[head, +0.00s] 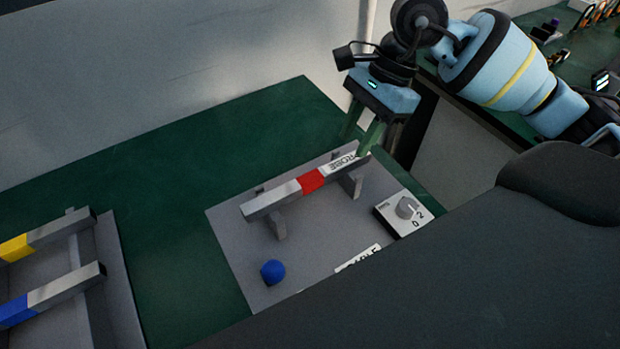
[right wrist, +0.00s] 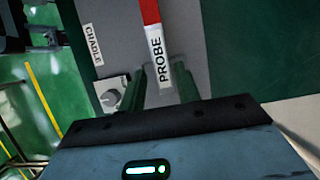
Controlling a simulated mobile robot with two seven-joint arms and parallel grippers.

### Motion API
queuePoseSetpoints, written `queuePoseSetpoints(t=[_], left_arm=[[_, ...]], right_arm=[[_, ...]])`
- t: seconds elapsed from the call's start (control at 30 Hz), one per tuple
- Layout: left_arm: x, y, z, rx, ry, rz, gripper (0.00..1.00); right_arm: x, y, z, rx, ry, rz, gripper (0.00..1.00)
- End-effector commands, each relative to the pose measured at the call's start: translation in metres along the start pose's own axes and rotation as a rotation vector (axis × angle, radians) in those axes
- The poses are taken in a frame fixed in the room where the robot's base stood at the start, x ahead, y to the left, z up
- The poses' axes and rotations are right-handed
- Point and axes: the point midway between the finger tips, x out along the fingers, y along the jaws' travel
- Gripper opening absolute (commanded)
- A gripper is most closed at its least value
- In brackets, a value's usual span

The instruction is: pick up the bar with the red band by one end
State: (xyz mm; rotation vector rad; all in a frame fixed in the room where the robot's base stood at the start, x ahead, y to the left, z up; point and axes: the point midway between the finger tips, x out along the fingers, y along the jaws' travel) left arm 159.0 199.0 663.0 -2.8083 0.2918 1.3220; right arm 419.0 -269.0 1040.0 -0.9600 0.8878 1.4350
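The bar with the red band (head: 312,181) is grey, with a white end labelled PROBE. It rests level on upright supports on a grey plate (head: 238,240). It also shows in the right wrist view (right wrist: 152,40), running up out of the picture. My right gripper (head: 357,142) is at the PROBE end, pointing down. In the right wrist view its two green fingers (right wrist: 160,85) are apart, one on each side of the labelled end, with gaps visible. How deep the end sits between the fingertips is hard to tell. My left gripper is not in view.
A dial box (head: 405,212) and a blue knob (head: 272,272) stand on the plate. A CRADLE label (right wrist: 94,45) lies near the dial. Bars with a yellow band (head: 15,247) and a blue band (head: 14,311) are at left. Green table surface (head: 165,235) between is clear.

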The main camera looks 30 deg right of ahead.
Motion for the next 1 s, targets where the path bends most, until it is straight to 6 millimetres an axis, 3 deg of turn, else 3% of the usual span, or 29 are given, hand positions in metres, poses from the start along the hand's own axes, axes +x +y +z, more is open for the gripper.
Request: queuePoseSetpoints(t=[0.3,0.63,0.9,1.0], left_arm=[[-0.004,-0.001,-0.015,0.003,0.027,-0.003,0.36],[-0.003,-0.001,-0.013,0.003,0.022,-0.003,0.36],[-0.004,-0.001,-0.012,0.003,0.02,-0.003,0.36],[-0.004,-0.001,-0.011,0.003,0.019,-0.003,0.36]], right_arm=[[0.041,0.001,0.001,-0.002,-0.001,0.003,0.33],[0.048,0.0,0.001,-0.001,-0.001,0.0,0.33],[0.048,0.0,0.001,-0.001,-0.001,0.0,0.0],[0.048,0.0,0.001,-0.001,-0.001,-0.001,0.0]])
